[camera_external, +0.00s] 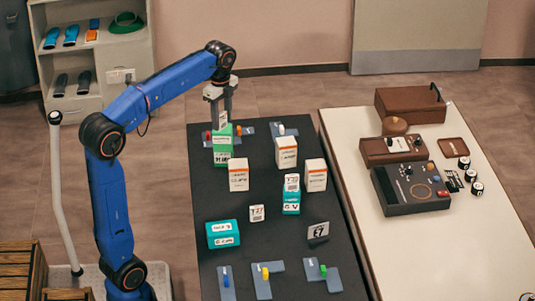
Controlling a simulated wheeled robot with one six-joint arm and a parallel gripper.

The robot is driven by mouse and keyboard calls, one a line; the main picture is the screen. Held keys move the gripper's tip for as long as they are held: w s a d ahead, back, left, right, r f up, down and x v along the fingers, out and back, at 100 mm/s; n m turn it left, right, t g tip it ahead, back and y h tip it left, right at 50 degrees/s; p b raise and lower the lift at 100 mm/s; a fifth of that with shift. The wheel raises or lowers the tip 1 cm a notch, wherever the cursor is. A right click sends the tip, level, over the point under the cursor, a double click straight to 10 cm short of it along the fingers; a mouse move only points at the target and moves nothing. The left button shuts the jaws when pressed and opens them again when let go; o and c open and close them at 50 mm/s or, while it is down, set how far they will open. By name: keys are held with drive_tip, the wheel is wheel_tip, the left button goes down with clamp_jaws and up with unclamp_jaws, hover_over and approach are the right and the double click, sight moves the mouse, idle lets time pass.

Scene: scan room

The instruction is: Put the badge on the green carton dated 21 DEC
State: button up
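A tall green carton (222,148) with white labels stands at the far left of the dark table. My gripper (221,119) points down right above it, its fingertips at the carton's top. A small pale patch shows between the fingers; I cannot tell whether it is a held thing or the carton's label. Teal-green cartons are a low one (222,235) at the left and one (291,203) near the middle. The date prints are too small to read. I cannot tell which thing is the badge; a small white tag (257,213) and a grey E7 plate (318,232) stand on the table.
White-and-orange cartons (286,152), (238,175), (316,175) stand near the green one. Grey angled pieces with coloured knobs lie at the near edge (264,281) and far edge (281,131). A cream table (430,260) with devices is at the right.

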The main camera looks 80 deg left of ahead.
sight(222, 114)
drive_tip(key=shift+o, duration=0.9)
wheel_tip(222, 114, up, 12)
drive_tip(key=shift+r, duration=0.2)
drive_tip(key=shift+d, duration=0.15)
